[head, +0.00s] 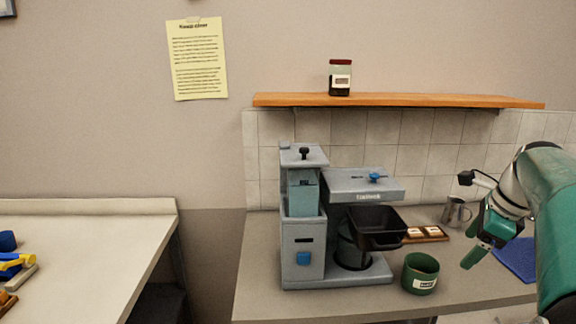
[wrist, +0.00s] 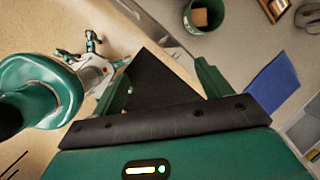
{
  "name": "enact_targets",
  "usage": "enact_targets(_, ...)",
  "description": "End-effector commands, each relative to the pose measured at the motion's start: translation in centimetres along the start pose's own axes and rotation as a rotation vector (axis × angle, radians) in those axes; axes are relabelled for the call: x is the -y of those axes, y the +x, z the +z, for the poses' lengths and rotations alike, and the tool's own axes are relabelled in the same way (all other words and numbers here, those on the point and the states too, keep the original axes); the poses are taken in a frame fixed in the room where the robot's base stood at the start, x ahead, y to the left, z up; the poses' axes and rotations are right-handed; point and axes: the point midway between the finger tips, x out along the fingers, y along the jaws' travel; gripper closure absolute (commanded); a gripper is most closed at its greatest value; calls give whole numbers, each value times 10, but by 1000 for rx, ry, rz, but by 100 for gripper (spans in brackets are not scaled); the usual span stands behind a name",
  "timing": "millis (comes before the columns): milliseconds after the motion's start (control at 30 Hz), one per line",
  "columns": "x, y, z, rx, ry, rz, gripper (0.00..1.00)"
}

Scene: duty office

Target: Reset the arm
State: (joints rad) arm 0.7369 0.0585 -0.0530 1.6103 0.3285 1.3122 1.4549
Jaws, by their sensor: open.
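My arm comes in from the right edge of the head view. My gripper (head: 481,248) hangs over the right part of the counter, to the right of the green cup and in front of the metal mug. In the wrist view my gripper (wrist: 163,80) shows two green fingers spread wide apart. It is open, with nothing held between the fingers. A dark, triangular area shows beyond the fingers; I cannot tell what it is.
The grey counter (head: 262,303) holds a coffee machine (head: 303,240), a green cup (head: 421,273), a small wooden tray (head: 436,238), a metal mug (head: 455,212) and a blue mat (head: 518,258). A wooden shelf (head: 420,101) with a jar (head: 340,78) hangs above. Another table (head: 90,240) stands left.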

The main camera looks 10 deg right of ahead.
Motion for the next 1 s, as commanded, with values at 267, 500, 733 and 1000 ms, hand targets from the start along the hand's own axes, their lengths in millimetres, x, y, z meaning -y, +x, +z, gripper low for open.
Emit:
enact_targets(267, -90, 13, 79, -42, -637, -17, 23)
enact_targets(500, -200, 34, 119, -94, -1387, -50, 23)
enact_targets(733, -288, 62, 122, -156, -2052, -99, 23)
enact_targets(1000, -318, 76, 117, -192, -2328, -121, 23)
